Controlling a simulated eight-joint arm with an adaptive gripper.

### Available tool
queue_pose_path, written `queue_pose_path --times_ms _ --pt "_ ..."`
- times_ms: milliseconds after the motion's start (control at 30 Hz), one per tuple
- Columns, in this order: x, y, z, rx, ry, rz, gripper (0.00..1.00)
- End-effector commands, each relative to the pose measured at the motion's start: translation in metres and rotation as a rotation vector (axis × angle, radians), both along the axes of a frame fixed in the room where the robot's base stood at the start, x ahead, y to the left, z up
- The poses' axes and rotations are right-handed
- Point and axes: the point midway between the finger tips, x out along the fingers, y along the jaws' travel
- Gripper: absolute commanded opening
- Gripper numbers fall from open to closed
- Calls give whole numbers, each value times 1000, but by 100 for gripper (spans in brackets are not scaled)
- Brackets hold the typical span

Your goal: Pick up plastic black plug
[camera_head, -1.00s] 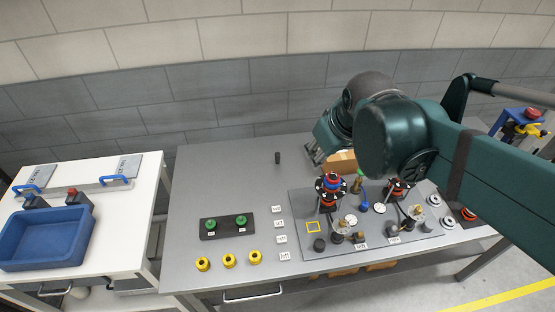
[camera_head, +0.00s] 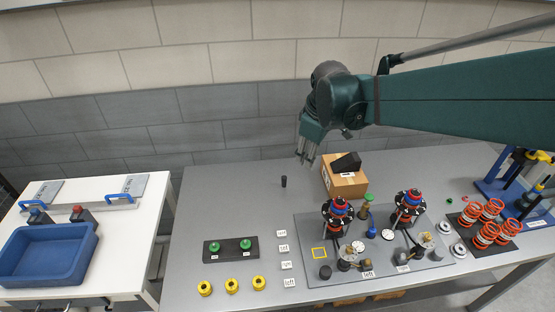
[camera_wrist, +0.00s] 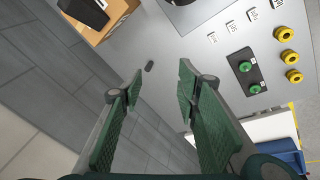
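A small black cylinder, which looks like the black plug (camera_head: 284,181), stands alone on the grey table behind the fixture plate. It also shows in the wrist view (camera_wrist: 149,66), beyond my fingertips and roughly between their lines. My gripper (camera_head: 305,158) is above the back of the table, up and to the right of the plug, pointing down. In the wrist view its two green fingers (camera_wrist: 160,76) are spread wide with nothing between them. The gripper and the plug are apart.
A cardboard box (camera_head: 345,182) with a black wedge-shaped item (camera_head: 346,162) on top stands right of the plug. The fixture plate (camera_head: 310,228) carries several parts in front. A black block (camera_head: 230,257) with green knobs lies front left. The table around the plug is clear.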

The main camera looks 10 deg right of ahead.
Motion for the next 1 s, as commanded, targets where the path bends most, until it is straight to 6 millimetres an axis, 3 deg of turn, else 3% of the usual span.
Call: queue_pose_path --times_ms 467,1000 --pt "71 14 -50 -66 90 249 33" --pt "142 30 -128 -116 187 538 33"
